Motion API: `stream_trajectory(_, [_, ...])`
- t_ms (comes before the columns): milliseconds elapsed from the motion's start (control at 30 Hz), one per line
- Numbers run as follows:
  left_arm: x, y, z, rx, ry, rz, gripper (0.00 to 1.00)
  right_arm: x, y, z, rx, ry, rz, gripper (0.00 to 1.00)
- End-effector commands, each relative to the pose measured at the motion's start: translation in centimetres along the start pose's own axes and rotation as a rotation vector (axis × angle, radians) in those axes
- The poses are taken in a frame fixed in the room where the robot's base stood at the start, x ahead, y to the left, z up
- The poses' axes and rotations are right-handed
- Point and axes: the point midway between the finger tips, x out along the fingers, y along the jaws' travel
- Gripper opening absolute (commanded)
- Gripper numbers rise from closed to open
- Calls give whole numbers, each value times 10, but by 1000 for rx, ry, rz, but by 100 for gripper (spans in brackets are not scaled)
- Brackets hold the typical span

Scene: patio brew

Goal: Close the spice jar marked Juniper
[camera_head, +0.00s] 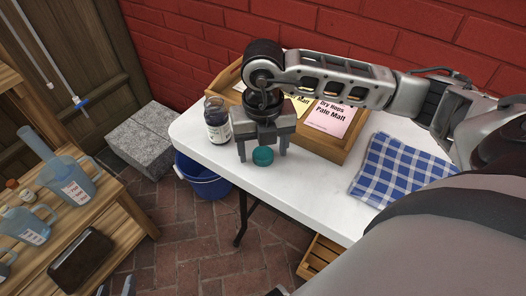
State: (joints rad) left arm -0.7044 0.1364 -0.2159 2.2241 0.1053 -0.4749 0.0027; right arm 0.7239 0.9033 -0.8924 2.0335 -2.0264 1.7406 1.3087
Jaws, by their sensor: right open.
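An open glass jar (217,122) with dark contents and a pale label stands upright on the white table, left of my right gripper. No lid shows on it, and the label is too small to read. A teal lid (262,156) lies on the table near the front edge. My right gripper (262,149) points down over the lid, its fingers apart on either side; I cannot tell whether they touch it. Two grey tips, likely my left gripper (116,287), barely show at the bottom left edge, away from the table.
The white table (310,195) is clear in front. A wooden tray (338,153) with malt packets (329,118) stands behind my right gripper. A blue checked cloth (400,170) lies right. A blue bucket (204,182) is below; a wooden shelf (118,225) with jugs stands left.

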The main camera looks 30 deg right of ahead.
Motion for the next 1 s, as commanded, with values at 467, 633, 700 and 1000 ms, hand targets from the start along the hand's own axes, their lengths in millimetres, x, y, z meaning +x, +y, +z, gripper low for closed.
stream_trajectory(467, [0,0,0,1,-1,0,40,1,0,0,0,-1,0,27])
stream_trajectory(633, [0,0,0,1,-1,0,40,1,0,0,0,-1,0,19])
stream_trajectory(700, [0,0,0,1,-1,0,40,1,0,0,0,-1,0,19])
stream_trajectory(1000, [-1,0,-1,1,-1,0,40,-7,0,1,1,-3,2,19])
